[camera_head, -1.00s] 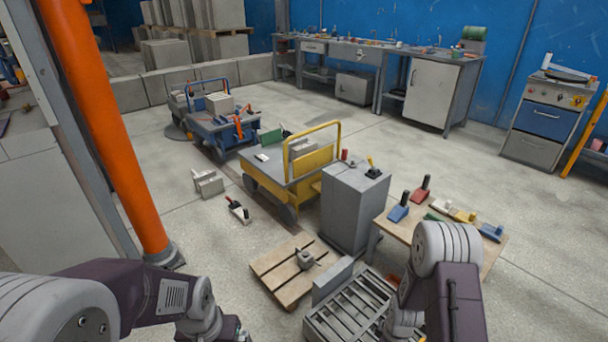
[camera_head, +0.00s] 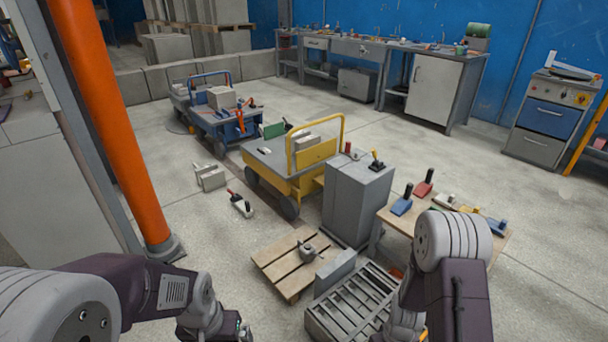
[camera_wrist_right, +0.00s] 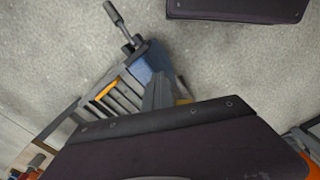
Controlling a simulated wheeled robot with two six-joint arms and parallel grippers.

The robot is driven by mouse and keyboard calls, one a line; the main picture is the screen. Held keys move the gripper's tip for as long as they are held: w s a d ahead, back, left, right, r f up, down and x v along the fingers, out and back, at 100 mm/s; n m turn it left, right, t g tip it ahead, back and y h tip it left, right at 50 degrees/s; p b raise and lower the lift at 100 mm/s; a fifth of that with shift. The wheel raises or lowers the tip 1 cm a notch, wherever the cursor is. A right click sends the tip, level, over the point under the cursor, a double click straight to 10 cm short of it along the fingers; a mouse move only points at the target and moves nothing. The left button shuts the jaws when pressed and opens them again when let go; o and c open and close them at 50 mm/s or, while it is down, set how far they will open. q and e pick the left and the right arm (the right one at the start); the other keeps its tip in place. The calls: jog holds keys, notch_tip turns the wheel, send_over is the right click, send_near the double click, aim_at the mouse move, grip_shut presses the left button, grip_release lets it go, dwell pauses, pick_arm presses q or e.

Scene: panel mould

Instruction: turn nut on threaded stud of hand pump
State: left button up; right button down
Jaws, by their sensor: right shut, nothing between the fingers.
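In the right wrist view a lever with a dark grip (camera_wrist_right: 118,22) stands beside a blue body (camera_wrist_right: 150,66), at the end of a slatted grey frame. It looks like the hand pump; I cannot make out the nut or stud. My right gripper (camera_wrist_right: 158,92) shows as narrow grey fingers over the frame, shut and empty. In the head view my right arm covers this area and its gripper is hidden. My left gripper (camera_head: 240,333) is only partly in view at the bottom edge, and its fingers cannot be made out.
A slatted grey grate (camera_head: 350,305) lies on the floor, with a wooden pallet (camera_head: 275,262) bearing a small grey part (camera_head: 307,252) beside it. A grey cabinet (camera_head: 355,205), a small table (camera_head: 385,215) and a yellow cart (camera_head: 275,170) stand behind.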

jog(key=m, duration=0.3)
jog(key=shift+a, duration=0.4)
jog(key=c, duration=1.7)
grip_release()
jog(key=shift+w+d, duration=0.1)
pick_arm(q)
jog(key=shift+w+d+f, duration=0.15)
jog(key=shift+d+f, duration=0.05)
jog(key=shift+d, duration=0.1)
